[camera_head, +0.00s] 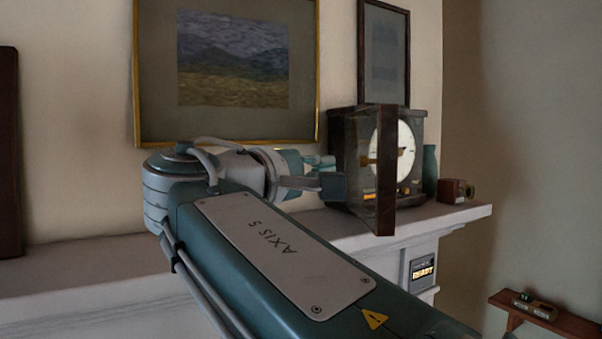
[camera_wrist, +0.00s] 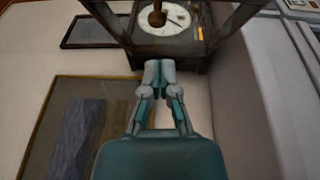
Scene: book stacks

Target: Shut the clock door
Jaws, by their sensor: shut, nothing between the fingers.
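The clock (camera_head: 419,122) has a dark wooden case and a round white dial, and stands upright on the mantel. Its door (camera_head: 386,200), a dark frame with a clear pane, stands open, swung out toward me in front of the case. My gripper (camera_head: 333,186) is shut and empty, at the left of the open door. Whether it touches the door is unclear. In the wrist view, my closed fingertips (camera_wrist: 160,68) lie by the lower edge of the clock case (camera_wrist: 182,52); the dial shows beyond, with dark frame bars to either side.
The white mantel shelf (camera_head: 455,214) runs under the clock. A teal vase (camera_head: 430,170) and a small brown box-like object (camera_head: 455,191) stand right of it. A gold-framed picture (camera_head: 226,130) and a dark-framed picture (camera_head: 384,55) hang behind. The shelf left of the clock looks mostly clear.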

